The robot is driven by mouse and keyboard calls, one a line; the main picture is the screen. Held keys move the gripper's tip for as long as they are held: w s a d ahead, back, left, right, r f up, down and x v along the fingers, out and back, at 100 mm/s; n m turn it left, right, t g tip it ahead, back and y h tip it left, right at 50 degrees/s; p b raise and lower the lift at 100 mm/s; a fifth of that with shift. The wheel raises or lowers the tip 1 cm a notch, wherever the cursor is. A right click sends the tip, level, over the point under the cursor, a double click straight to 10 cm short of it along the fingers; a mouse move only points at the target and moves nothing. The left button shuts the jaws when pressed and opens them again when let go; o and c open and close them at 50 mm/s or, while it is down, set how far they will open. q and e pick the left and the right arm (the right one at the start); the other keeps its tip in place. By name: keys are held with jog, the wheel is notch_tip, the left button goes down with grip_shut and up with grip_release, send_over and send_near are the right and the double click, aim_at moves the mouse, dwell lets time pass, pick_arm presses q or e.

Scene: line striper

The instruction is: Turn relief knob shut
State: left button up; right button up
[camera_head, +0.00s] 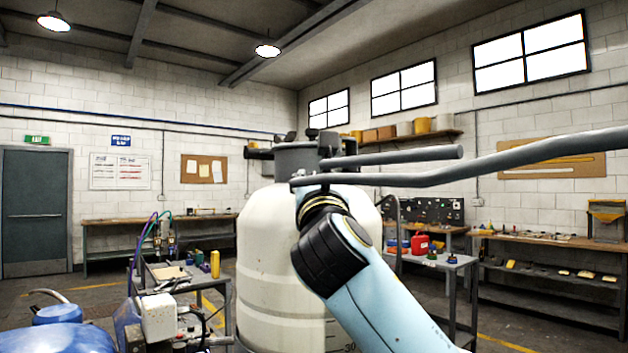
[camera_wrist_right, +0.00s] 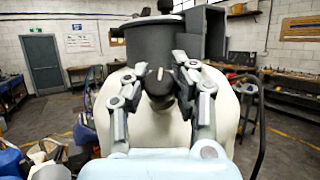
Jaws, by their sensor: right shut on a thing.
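A large white tank (camera_head: 262,262) with a dark grey lid (camera_head: 295,160) stands in front of me in the head view. The wrist view shows the lid's grey cylinder (camera_wrist_right: 140,45) and a dark knob (camera_wrist_right: 158,90) on its near side, with a pale mark on top. My right gripper (camera_wrist_right: 160,76) has its two fingers on either side of this knob, shut on it. In the head view my right arm reaches up from the lower right to the lid. Its wrist and the grey bars hide the knob and fingertips there. My left gripper is in neither view.
Long grey bars (camera_head: 480,172) cross in front of the lid from the right. A cart (camera_head: 440,262) with a red can (camera_head: 420,244) stands right of the tank. Another cart with a yellow bottle (camera_head: 215,264) stands left. Blue containers (camera_head: 58,313) are at lower left.

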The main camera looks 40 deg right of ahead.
jog(key=shift+r+n+t+y+p, duration=0.2)
jog(key=shift+n+t+y+p, duration=0.3)
jog(key=shift+n+y+p, duration=0.45)
grip_shut()
jog(key=shift+f+n+t+y, duration=0.25)
jog(key=shift+n+t+y, duration=0.1)
jog(key=shift+n, duration=0.2)
jog(key=o, duration=1)
grip_release()
jog(key=v, duration=1.2)
jog(key=shift+a+r, duration=0.1)
